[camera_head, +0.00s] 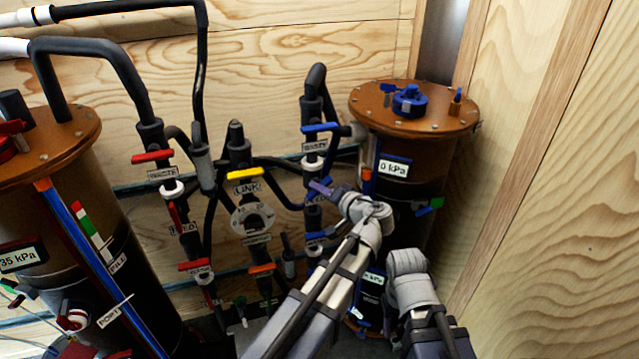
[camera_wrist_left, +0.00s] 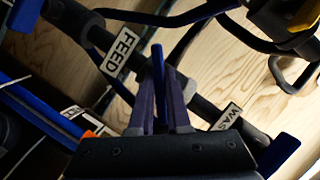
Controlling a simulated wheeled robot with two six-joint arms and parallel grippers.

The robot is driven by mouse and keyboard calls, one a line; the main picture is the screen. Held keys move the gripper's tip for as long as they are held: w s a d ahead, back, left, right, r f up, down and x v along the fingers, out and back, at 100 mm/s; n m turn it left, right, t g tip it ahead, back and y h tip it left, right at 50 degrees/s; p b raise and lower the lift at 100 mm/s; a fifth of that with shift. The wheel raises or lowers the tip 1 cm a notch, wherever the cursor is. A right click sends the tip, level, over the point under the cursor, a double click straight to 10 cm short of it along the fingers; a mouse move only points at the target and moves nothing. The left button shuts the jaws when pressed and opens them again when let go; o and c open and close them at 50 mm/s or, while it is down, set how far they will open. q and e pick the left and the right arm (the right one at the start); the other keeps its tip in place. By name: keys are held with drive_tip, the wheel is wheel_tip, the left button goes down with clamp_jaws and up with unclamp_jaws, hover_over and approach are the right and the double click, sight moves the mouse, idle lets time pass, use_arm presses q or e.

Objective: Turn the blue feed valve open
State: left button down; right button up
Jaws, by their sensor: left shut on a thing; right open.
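The blue feed valve's handle (camera_wrist_left: 157,62) stands between the fingers of my left gripper (camera_wrist_left: 160,105) in the left wrist view. The fingers are shut on it, and its tip shows beyond them. The FEED label (camera_wrist_left: 120,54) is on the dark pipe just left of the handle. In the head view my left gripper (camera_head: 335,190) reaches left to this valve, on the right-hand pipe stack. The fingers hide most of the valve there, and I cannot tell the handle's exact angle to the pipe. My right arm's wrist shows at the lower right, but its fingers are hidden.
Another blue handle (camera_head: 320,127) sits above on the same stack. The yellow LINK handle (camera_head: 245,174) and red handles (camera_head: 153,156) are to the left. A brown tank with a 0 kPa display (camera_head: 394,168) stands close behind my left wrist. A wooden wall (camera_head: 560,200) bounds the right.

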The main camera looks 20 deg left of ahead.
use_arm(q)
drive_tip(key=shift+s+n+h+p, duration=0.15)
drive_tip(key=shift+n+h+p, duration=0.5)
drive_tip(key=shift+n, duration=0.45)
drive_tip(key=shift+n+t+h+p, duration=0.35)
drive_tip(key=shift+n+h, duration=0.3)
drive_tip(key=shift+n, duration=0.25)
drive_tip(key=shift+n+t+h+p, duration=0.35)
drive_tip(key=shift+n+t+h, duration=0.2)
drive_tip(key=shift+n+h, duration=0.7)
drive_tip(key=shift+n+y, duration=0.25)
drive_tip(key=shift+n, duration=0.1)
drive_tip(key=c, duration=0.9)
unclamp_jaws()
